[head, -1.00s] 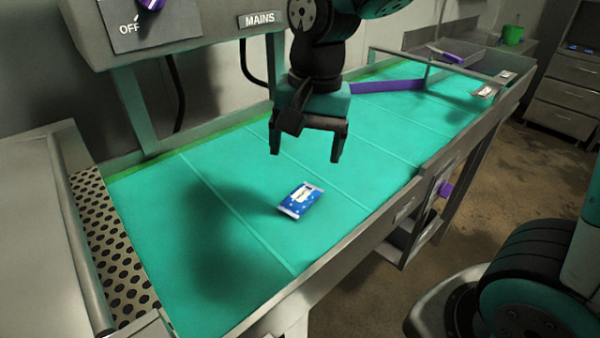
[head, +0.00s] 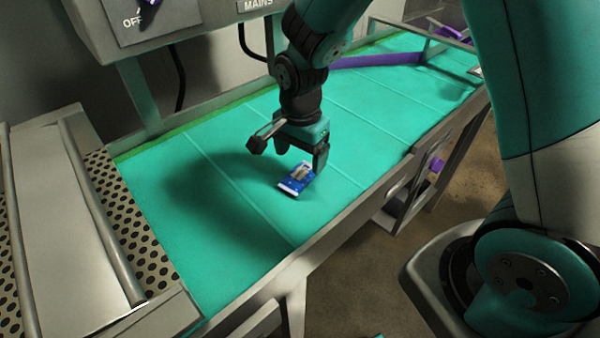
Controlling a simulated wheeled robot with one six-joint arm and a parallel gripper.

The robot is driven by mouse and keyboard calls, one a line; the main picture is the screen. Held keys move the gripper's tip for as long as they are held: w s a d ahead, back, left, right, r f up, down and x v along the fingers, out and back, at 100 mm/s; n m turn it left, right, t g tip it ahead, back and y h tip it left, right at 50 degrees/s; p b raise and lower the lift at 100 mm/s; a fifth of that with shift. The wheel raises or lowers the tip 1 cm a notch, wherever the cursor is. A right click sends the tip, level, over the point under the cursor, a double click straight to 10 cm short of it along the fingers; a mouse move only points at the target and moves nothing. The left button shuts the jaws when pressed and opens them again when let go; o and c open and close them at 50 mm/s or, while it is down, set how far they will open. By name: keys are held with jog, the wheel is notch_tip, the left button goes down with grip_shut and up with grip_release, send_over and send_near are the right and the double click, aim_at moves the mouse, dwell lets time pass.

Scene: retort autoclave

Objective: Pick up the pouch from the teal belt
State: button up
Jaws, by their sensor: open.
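The blue and white pouch (head: 294,183) lies flat on the teal belt (head: 225,235), near the middle of the belt's width. My gripper (head: 302,163) is open and points down right at the pouch's far end. One finger shows at the pouch's right side; the other is hidden or hard to make out behind the wrist parts. The gripper covers part of the pouch's far end. I cannot tell whether the fingers touch the pouch or the belt.
A metal rail (head: 330,235) runs along the belt's front edge. A purple bar (head: 378,60) crosses the belt farther back. A perforated plate (head: 125,230) and a steel roller (head: 100,215) lie at the left end. The belt left of the pouch is clear.

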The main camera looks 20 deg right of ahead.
aim_at(302, 170)
jog(key=shift+w+d+f+p, duration=0.15)
jog(key=shift+f+p, duration=0.4)
jog(key=shift+f, duration=0.75)
jog(key=shift+s+d+f+p, duration=0.1)
jog(key=shift+f+p, duration=0.45)
jog(key=shift+f, duration=0.75)
jog(key=c, duration=1)
jog(key=shift+w+r, duration=0.1)
